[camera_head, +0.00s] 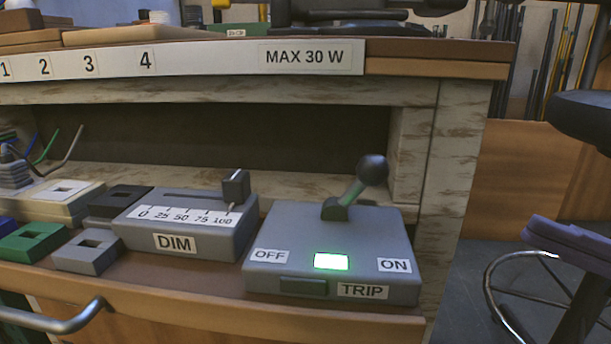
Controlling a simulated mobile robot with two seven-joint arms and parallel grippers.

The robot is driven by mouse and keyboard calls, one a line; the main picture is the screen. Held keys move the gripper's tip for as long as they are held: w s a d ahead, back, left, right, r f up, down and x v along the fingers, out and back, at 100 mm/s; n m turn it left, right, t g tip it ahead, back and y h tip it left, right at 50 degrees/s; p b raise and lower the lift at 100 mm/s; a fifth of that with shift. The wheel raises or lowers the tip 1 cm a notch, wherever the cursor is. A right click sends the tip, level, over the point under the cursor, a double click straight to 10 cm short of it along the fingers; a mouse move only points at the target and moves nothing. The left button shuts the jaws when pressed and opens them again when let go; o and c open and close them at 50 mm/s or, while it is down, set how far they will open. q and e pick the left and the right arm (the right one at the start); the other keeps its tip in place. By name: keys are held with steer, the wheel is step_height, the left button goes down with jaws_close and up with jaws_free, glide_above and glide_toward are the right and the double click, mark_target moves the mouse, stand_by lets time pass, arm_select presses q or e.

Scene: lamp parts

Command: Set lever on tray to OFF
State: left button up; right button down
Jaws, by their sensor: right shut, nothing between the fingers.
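The lever (353,193) has a round dark knob and a greenish stem, and it stands on top of a grey box (385,232). It leans to the right, toward the side with the ON label (394,265). The OFF label (269,257) is at the box's left. A lit green window (331,261) sits between the labels, above a dark button and a TRIP label. The box sits on the brown tray (210,298). My right gripper (530,230) shows at the right edge, shut and empty, well to the right of the box and apart from it. My left gripper is not in view.
A grey DIM slider box (185,235) stands left of the lever box. Several coloured square blocks lie further left. The shelf board labelled MAX 30 W (310,57) overhangs behind the lever, with a post at right. A dark stool seat (585,115) is at the far right.

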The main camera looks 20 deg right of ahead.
glide_toward(355, 188)
steer(key=w+a+r, duration=0.2)
steer(key=w+r, duration=0.1)
steer(key=shift+a, duration=0.3)
